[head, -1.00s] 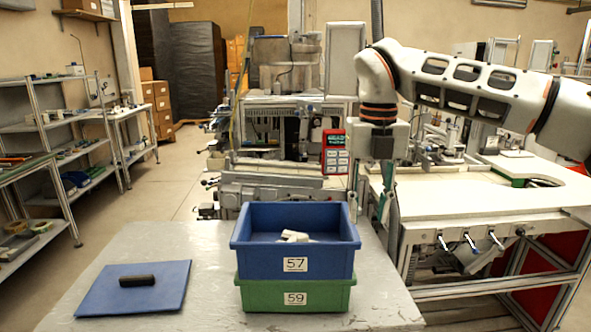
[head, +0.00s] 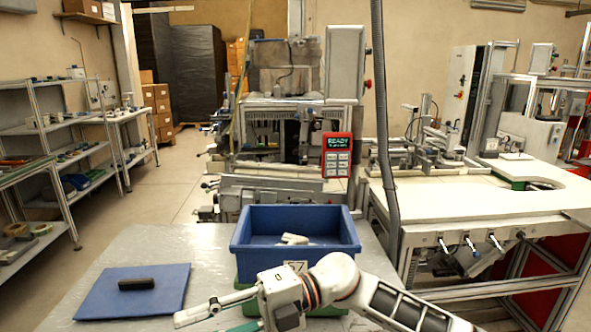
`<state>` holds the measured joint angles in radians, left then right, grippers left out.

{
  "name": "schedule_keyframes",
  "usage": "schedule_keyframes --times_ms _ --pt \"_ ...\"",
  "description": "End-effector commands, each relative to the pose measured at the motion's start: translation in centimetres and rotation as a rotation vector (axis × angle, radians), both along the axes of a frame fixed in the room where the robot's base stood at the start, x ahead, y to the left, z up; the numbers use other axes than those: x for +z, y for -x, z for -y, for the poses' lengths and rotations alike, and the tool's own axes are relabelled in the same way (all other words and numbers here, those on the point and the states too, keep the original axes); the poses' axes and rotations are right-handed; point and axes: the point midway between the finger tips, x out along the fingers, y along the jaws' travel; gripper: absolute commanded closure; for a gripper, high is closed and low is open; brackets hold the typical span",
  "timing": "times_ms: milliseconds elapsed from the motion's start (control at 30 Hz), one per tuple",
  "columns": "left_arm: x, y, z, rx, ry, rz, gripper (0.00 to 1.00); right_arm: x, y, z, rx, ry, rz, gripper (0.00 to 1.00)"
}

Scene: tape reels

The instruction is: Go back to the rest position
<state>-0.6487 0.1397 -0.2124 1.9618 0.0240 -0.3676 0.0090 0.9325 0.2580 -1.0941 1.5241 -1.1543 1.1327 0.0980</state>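My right gripper (head: 212,323) reaches in from the lower right, low over the near part of the table, in front of the stacked bins. Its two fingers point left and stand apart with nothing seen between them; the lower finger is partly cut off by the picture edge. My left gripper is not in view. The blue bin (head: 248,262) sits on a green bin (head: 242,285), and my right arm hides much of the green one. Small white pieces (head: 293,239) lie in the blue bin.
A blue mat (head: 100,291) with a dark block (head: 136,283) lies on the grey table (head: 160,240) at left. A white workbench (head: 470,200) stands at right, machinery behind the bins, and shelves (head: 30,130) at far left. The table between mat and bins is clear.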

Motion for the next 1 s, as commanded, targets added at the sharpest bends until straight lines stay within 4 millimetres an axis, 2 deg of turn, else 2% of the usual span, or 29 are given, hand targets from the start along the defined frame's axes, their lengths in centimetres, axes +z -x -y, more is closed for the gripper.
schedule_keyframes --times_ms 133,267,367,467,567,733,867,1000 --pt "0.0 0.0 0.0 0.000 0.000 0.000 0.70 1.1 -0.9 -0.2 -0.153 -0.202 -0.177 0.70" --pt "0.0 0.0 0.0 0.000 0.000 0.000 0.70 1.2 -3.1 1.1 -0.319 -0.343 -0.336 0.70" --pt "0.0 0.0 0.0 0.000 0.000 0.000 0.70 0.1 -5.2 3.1 -0.463 -0.425 -0.464 0.70" --pt "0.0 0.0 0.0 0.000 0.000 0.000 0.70 -2.1 -7.3 5.7 -0.617 -0.486 -0.596 0.70" --pt "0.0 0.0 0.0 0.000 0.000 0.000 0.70 -5.4 -9.0 8.9 -0.780 -0.522 -0.729 0.70" --pt "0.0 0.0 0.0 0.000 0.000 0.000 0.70 -13.3 -10.0 15.3 -1.064 -0.528 -0.960 0.70" --pt "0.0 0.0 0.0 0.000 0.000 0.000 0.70 -20.5 -8.6 20.5 -1.278 -0.487 -1.131 0.70" --pt "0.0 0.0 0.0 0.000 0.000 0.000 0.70 -27.8 -5.0 25.8 -1.482 -0.408 -1.296 0.70"
